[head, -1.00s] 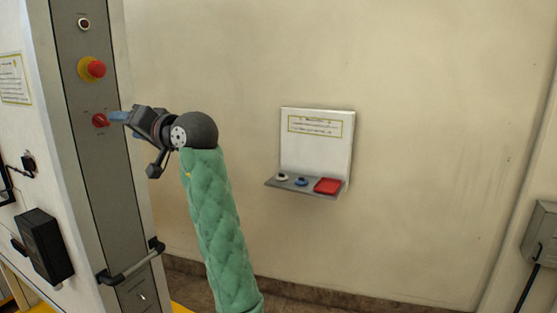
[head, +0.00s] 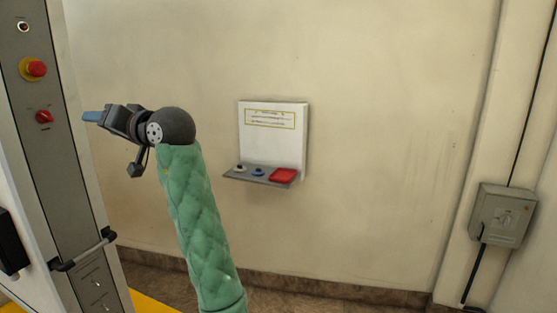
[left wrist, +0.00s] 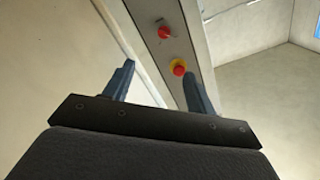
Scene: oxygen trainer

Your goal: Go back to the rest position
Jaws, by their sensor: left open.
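My left gripper (head: 88,117) is in front of the grey control column (head: 62,175) in the head view, its blue fingers pointing left. The red rotary knob (head: 44,116) on the column is a short way left of the fingertips, with a gap between. In the left wrist view my left gripper (left wrist: 160,85) has its two fingers spread with nothing between them. The red knob (left wrist: 164,32) and the red emergency button on its yellow base (left wrist: 179,68) show beyond the fingers. The same emergency button (head: 37,69) is above the knob in the head view. My right gripper is not in view.
A wall shelf (head: 232,175) holds a white button, a blue button and a red pad (head: 283,175). A grey switch box (head: 503,215) is on the right. A dark handle (head: 85,250) juts from the column.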

